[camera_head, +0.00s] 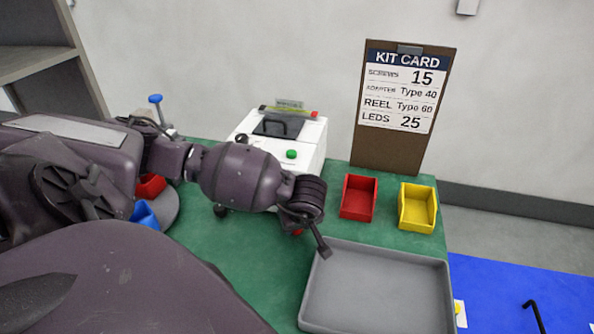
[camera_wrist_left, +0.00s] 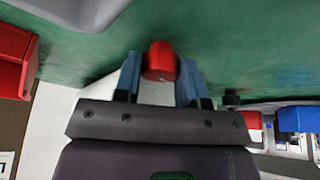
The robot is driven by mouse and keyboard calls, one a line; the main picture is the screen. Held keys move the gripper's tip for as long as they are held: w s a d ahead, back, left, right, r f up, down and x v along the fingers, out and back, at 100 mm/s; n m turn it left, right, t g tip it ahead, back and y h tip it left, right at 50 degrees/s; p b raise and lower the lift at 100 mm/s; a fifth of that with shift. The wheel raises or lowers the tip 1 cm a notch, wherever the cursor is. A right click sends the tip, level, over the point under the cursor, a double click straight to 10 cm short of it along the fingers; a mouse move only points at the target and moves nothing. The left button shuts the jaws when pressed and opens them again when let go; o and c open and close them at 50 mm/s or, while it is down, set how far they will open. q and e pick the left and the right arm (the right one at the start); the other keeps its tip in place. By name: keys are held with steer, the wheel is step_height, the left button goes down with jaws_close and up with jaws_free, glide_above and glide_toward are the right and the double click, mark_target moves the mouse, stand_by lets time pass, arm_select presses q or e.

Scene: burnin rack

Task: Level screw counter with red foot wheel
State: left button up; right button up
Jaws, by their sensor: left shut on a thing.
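The white screw counter (camera_head: 309,150) stands on the green bench top, with a dark screen, a green button and a red button on it. My left arm crosses in front and hides its lower part. The red foot wheel (camera_head: 297,233) just shows beside my left gripper (camera_head: 309,240), low at the counter's front right. In the left wrist view the red foot wheel (camera_wrist_left: 160,61) sits between the two blue fingers of my left gripper (camera_wrist_left: 161,75), which is shut on it. My right gripper is in neither view.
A grey tray (camera_head: 380,250) lies in front right of my left gripper. A red bin (camera_head: 358,197) and a yellow bin (camera_head: 417,208) stand behind it. A kit card on a brown board (camera_head: 388,150) leans at the wall. Blue and red bins (camera_head: 146,216) are partly hidden at left.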

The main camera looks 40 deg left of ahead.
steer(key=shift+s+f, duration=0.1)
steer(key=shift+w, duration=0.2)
arm_select(q)
steer(key=o, duration=0.6)
steer(key=shift+o, duration=0.2)
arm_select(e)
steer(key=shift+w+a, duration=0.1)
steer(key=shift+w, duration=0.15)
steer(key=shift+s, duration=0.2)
